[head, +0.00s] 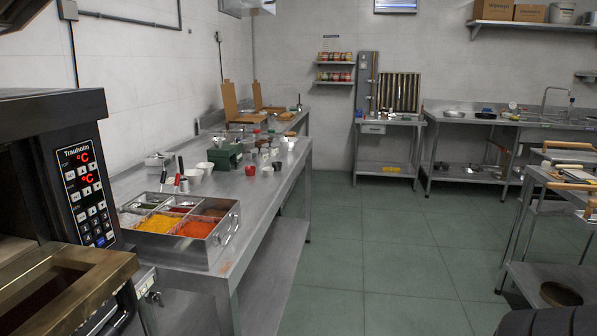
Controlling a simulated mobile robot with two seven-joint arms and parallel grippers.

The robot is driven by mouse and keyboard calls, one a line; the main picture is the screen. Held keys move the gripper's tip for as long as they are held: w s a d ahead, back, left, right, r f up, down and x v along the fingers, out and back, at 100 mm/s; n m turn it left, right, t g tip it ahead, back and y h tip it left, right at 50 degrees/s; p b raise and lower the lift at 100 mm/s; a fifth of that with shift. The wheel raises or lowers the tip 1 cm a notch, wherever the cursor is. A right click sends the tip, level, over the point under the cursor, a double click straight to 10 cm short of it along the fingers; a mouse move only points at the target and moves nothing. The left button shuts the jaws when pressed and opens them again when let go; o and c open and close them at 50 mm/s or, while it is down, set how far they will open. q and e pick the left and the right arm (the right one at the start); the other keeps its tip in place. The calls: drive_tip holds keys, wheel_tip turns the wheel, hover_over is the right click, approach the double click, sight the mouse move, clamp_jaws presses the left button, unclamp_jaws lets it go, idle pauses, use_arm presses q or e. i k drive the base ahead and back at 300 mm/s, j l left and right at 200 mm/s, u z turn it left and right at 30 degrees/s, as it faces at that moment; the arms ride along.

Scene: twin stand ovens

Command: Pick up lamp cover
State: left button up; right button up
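I cannot make out a lamp cover for certain in the head view. A long steel table (262,193) on the left bears a steel tray of food (222,250), a green box-like item (224,158), a red cup (250,170) and several small pale cups and bowls. Too small to tell whether one of the small items farther back is the cover. Neither of my grippers shows in this view.
An oven with a red display (84,190) fills the left foreground. A steel workbench (392,123) and a sink counter (470,119) stand along the back wall. A rack (535,180) stands at right. Green floor (385,250) is open in the middle.

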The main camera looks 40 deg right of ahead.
sight(546, 165)
drive_tip(key=i+l+z, duration=0.15)
drive_tip(key=l+z, duration=0.3)
drive_tip(key=i+l+z, duration=0.25)
drive_tip(key=l+z, duration=0.25)
drive_tip(key=i+l+z, duration=0.7)
drive_tip(key=z, duration=0.25)
drive_tip(key=i+l+z, duration=0.2)
drive_tip(key=i+z, duration=0.35)
drive_tip(key=i, duration=1.25)
